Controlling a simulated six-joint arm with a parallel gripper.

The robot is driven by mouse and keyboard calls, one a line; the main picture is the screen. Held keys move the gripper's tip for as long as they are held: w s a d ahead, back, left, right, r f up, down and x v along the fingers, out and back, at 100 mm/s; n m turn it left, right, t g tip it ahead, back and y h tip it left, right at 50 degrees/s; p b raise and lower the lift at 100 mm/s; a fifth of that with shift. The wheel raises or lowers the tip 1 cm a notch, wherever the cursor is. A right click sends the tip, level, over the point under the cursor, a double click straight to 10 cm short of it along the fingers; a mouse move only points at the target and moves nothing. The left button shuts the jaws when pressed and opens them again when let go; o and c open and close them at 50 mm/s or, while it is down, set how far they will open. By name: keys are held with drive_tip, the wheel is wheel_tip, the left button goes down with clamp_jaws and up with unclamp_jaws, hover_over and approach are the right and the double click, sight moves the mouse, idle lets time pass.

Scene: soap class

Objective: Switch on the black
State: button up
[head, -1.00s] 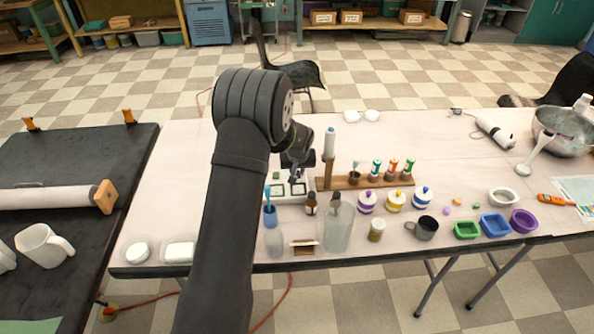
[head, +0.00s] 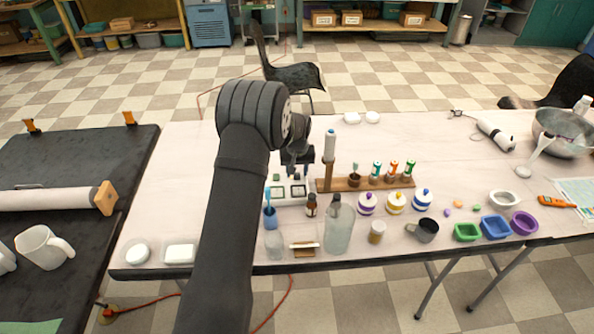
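My gripper (head: 297,170) hangs from my dark arm, above and just behind a small white device (head: 288,192) on the pale table. Its fingers are small and dark, and I cannot tell whether they are open or shut. The device has two pale square panels with dark outlines, and small dark and green bits at its back edge near the gripper. I cannot make out which part is the black one or whether anything is lit.
A wooden rack (head: 365,184) with small bottles stands right of the device. A blue cup (head: 270,217), a brown bottle (head: 311,206) and a clear bottle (head: 339,228) stand in front. Striped jars (head: 396,203) are further right. The table's back left is clear.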

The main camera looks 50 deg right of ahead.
wheel_tip(320, 180, up, 17)
drive_tip(key=s+a, duration=0.1)
drive_tip(key=shift+s+a+r, duration=0.15)
drive_tip(key=shift+s+a, duration=0.15)
idle(0.5)
drive_tip(key=f, duration=0.5)
drive_tip(key=w+d+f, duration=0.1)
drive_tip(key=f, duration=1.1)
drive_tip(key=shift+w+d+f, duration=0.15)
drive_tip(key=shift+w+d, duration=0.15)
drive_tip(key=shift+d, duration=0.05)
drive_tip(key=shift+f, duration=0.2)
drive_tip(key=shift+s+a+r+t, duration=0.1)
drive_tip(key=shift+a+r+t, duration=0.1)
drive_tip(key=shift+t, duration=0.1)
drive_tip(key=shift+s+a+t+h, duration=0.15)
drive_tip(key=shift+s+t+h, duration=0.1)
drive_tip(key=shift+t+h, duration=0.6)
drive_tip(key=v, duration=1.7)
drive_tip(key=shift+w+a+r, duration=0.15)
drive_tip(key=shift+w+a, duration=0.05)
drive_tip(key=shift+w, duration=0.05)
